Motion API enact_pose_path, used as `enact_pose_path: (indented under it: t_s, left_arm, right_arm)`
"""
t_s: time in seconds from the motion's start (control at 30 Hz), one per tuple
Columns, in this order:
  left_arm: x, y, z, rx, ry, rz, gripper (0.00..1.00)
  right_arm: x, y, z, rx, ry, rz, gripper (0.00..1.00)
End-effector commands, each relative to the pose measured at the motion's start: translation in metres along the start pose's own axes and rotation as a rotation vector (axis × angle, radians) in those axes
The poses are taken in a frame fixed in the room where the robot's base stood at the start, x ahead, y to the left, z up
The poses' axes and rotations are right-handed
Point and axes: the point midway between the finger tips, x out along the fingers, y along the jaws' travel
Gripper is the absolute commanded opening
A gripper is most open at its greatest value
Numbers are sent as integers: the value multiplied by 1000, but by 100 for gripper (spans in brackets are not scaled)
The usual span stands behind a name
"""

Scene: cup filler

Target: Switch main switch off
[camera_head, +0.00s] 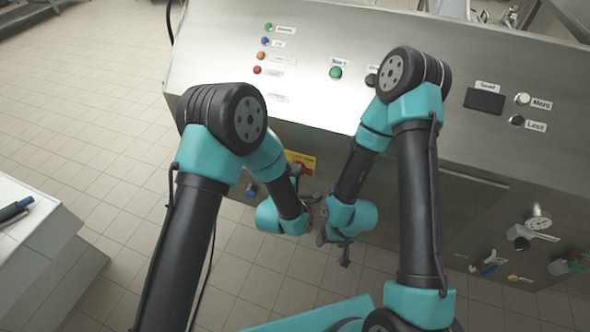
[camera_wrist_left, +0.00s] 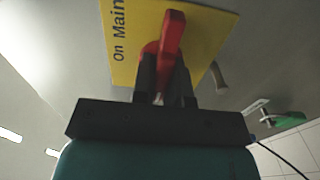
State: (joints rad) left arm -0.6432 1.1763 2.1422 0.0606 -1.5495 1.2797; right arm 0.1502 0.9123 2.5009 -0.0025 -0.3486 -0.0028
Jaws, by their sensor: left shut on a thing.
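The main switch is a red rotary handle (camera_wrist_left: 172,35) on a yellow plate (camera_wrist_left: 205,35) marked "On" and "Main" in the left wrist view. In the head view the yellow plate (camera_head: 308,160) sits low on the steel panel, partly hidden by my left arm. My left gripper (camera_wrist_left: 166,85) has its dark fingers on both sides of the red handle and is shut on it. It also shows at the handle in the head view (camera_head: 296,176). My right gripper (camera_head: 345,252) hangs lower, apart from the switch; its fingers are too small to read.
The steel machine panel (camera_head: 310,60) carries a green button (camera_head: 335,73), several coloured lamps and a dark display (camera_head: 484,101). A white counter (camera_head: 40,225) stands at left. Tiled floor is clear.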

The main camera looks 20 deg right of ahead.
Motion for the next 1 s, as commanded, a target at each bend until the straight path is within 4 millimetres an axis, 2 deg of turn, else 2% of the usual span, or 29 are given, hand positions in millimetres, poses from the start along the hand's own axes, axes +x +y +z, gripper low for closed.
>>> enact_pose_path:
  t_s: [0.5,0.53,0.77,1.0]
  left_arm:
    - [0,0,0,-28,0,0,0]
    - [0,0,0,-28,0,0,16]
    - [0,0,0,-27,0,0,38]
    - [0,0,0,-27,0,0,39]
  right_arm:
    - [0,0,0,0,0,0,72]
    - [0,0,0,0,0,0,72]
    - [0,0,0,0,0,0,72]
    - [0,0,0,0,0,0,72]
